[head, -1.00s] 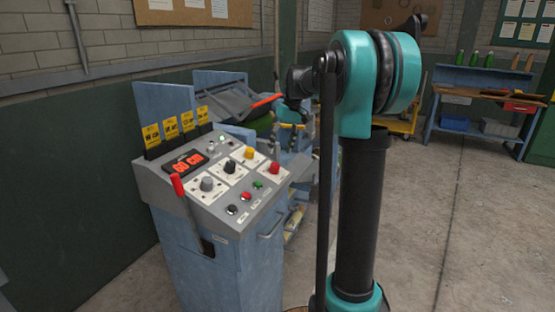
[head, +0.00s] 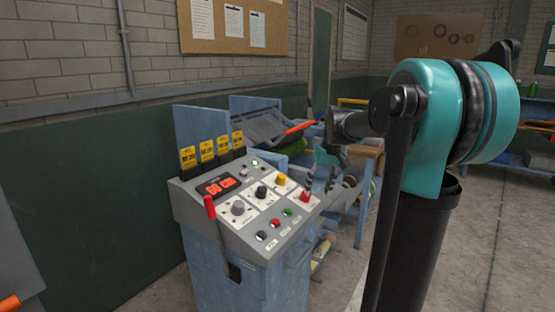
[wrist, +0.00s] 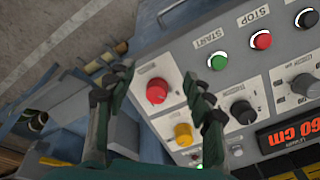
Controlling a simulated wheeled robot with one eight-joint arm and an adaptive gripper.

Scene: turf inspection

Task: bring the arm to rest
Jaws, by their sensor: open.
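My gripper (head: 321,182) hangs over the right edge of a grey control console (head: 270,233) in the head view. In the wrist view its dark fingers (wrist: 157,76) are spread apart with nothing held between them. A red knob (wrist: 157,91) on the console shows in the gap between the fingertips; whether they touch it cannot be told. A yellow knob (wrist: 184,134) lies just below the red one, near the right finger. My upper arm and teal joint fill the right of the head view and hide part of the floor.
The console also carries a red-handled lever (head: 209,207), a lit display (head: 216,186) reading 60 cm, yellow cards (head: 207,150), and green (wrist: 218,62) and red (wrist: 260,40) buttons. A blue machine (head: 265,125) stands behind. Open concrete floor (head: 510,250) lies at right.

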